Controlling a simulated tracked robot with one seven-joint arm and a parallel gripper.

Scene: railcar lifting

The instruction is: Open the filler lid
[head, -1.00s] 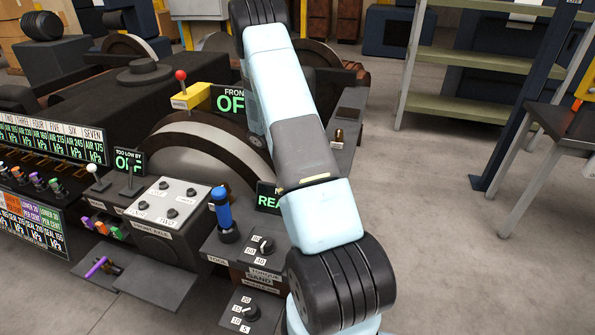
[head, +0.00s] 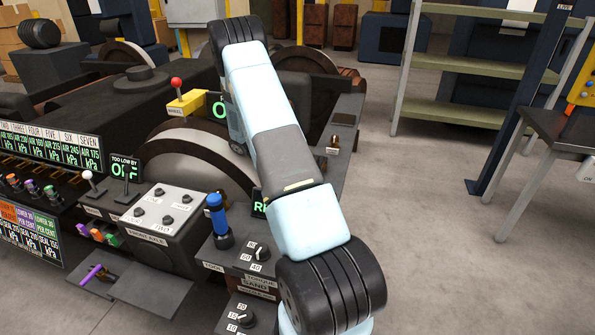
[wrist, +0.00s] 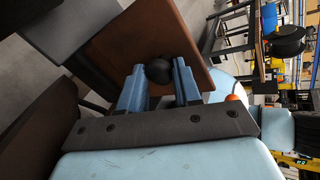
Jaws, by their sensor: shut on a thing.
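In the wrist view my gripper (wrist: 159,68) has its two blue fingers on either side of a round black knob (wrist: 158,72). The fingers are shut on the knob. Behind the knob is a flat brown plate (wrist: 138,38), which looks like the filler lid and is tilted in this view. I cannot tell how far the plate stands open. In the head view my arm crosses the middle of the picture, and my gripper and the knob are hidden behind it.
In the head view a control console with a blue handle (head: 219,222) and a grey switch box (head: 163,204) stands left of my arm. A dark wheel housing lies behind it. Shelves (head: 480,62) and a dark table (head: 572,128) stand at the right. The floor between is clear.

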